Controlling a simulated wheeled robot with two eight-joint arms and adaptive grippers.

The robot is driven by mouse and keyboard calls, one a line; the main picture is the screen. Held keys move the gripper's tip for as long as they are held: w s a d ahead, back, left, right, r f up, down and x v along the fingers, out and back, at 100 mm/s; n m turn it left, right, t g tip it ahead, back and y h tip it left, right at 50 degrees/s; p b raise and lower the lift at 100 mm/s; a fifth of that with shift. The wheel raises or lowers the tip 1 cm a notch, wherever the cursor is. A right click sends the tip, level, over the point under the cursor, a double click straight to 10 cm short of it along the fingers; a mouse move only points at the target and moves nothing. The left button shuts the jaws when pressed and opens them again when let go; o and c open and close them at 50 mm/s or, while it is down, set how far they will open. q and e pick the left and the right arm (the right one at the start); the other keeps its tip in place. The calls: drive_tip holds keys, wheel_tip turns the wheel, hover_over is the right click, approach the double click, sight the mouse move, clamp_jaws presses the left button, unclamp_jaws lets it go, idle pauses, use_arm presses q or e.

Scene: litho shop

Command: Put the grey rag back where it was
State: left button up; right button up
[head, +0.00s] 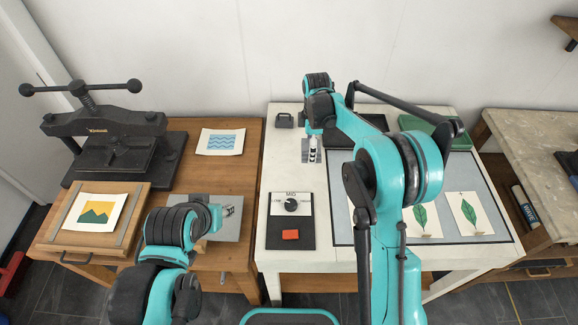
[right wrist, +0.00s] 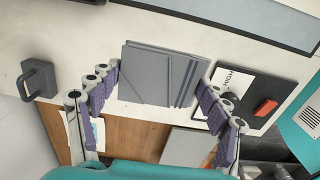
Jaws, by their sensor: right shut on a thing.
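The grey rag (right wrist: 150,75) is a flat folded grey piece with dark fold lines along one side. It lies between the two purple-padded fingers of my right gripper (right wrist: 160,82) in the right wrist view. In the head view the rag (head: 306,153) is at the left part of the white table (head: 277,165), under my right gripper (head: 313,158), which is shut on it. I cannot tell whether the rag touches the tabletop. My left gripper (head: 236,210) is over the wooden bench near a grey plate; its fingers are too small to read.
A control panel (head: 291,225) with a dial and red block stands in front of the rag. A dark handled block (head: 284,121) sits behind it. A grey mat (head: 470,170) with leaf prints fills the right. A press (head: 105,140) and prints are on the wooden bench (head: 185,160).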

drive_tip(key=b, duration=0.1)
hover_over(291, 169)
wheel_tip(291, 169, down, 4)
drive_tip(key=shift+s+f, duration=0.1)
drive_tip(key=shift+f+b, duration=0.85)
drive_tip(key=shift+f, duration=1.1)
drive_tip(key=shift+f, duration=0.1)
drive_tip(key=o, duration=1.1)
